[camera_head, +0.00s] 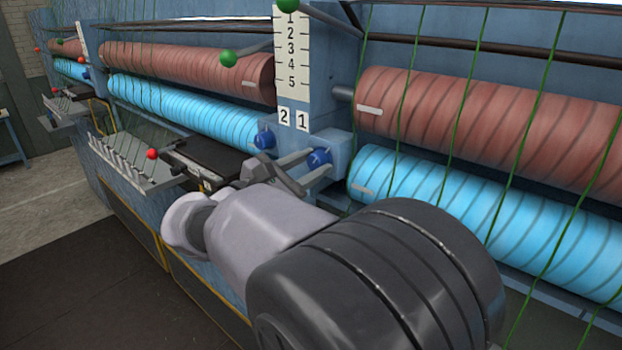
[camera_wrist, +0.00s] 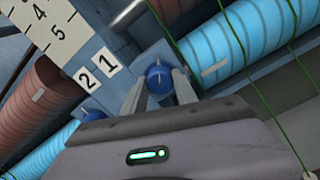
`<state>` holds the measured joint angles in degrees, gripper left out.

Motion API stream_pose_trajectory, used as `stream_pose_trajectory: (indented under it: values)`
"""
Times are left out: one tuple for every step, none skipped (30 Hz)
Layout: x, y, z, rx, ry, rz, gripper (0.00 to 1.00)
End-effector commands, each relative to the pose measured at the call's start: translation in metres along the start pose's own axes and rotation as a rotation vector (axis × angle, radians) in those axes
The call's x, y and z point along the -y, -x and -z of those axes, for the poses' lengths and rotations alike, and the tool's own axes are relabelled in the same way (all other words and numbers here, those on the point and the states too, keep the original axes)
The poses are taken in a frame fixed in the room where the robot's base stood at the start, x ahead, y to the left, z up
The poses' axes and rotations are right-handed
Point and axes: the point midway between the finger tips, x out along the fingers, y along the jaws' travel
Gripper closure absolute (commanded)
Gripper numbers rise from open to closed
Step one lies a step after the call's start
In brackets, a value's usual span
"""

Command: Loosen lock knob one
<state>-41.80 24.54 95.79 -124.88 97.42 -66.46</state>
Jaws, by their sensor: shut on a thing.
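Lock knob one is the blue knob (camera_head: 320,158) under the label "1" on the blue machine post. My gripper (camera_head: 307,165) reaches it from the lower left, with its fingers on either side of the knob. In the wrist view the same blue knob (camera_wrist: 159,79) sits between the two grey fingertips (camera_wrist: 160,83), which are shut on it. A light pointer line shows on its face. A second blue knob (camera_head: 265,140) sits to the left under the label "2" and is free of my gripper. It shows partly in the wrist view (camera_wrist: 93,115).
A white number scale (camera_head: 291,50) stands above the labels, with green-balled levers (camera_head: 229,58) beside it. Red rollers (camera_head: 490,115) and cyan rollers (camera_head: 480,205) with green strands flank the post. A black tray (camera_head: 205,158) and a red-balled lever (camera_head: 152,154) lie left.

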Motion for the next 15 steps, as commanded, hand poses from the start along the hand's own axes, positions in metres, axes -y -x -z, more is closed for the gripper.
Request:
stream_pose_trajectory:
  values:
    - [0.002,0.0,0.0048,0.0,-0.044,0.0,1.0]
    - [0.002,0.0,0.0049,0.0,-0.073,-0.001,1.0]
    - [0.002,0.0,0.0051,0.0,-0.11,-0.001,1.0]
    - [0.0019,0.0,0.0051,0.0,-0.138,-0.001,1.0]
    - [0.0018,0.0,0.0051,0.0,-0.167,-0.001,1.0]
    - [0.0018,0.0,0.005,0.0,-0.206,-0.001,1.0]
    - [0.0019,0.0,0.005,0.0,-0.233,-0.001,1.0]
    - [0.0019,0.0,0.0049,0.0,-0.262,-0.001,1.0]
    - [0.0019,0.0,0.0048,0.0,-0.301,-0.001,1.0]
    - [0.0019,0.0,0.0048,0.0,-0.329,0.0,1.0]
    - [0.002,0.0,0.005,0.0,-0.357,0.0,1.0]
    - [0.002,0.0,0.0052,0.0,-0.396,0.0,1.0]
    - [0.002,0.0,0.0051,0.0,-0.424,0.0,1.0]
    - [0.0019,0.0,0.0051,0.0,-0.453,0.0,1.0]
    - [0.0019,0.0,0.0051,0.0,-0.491,0.0,1.0]
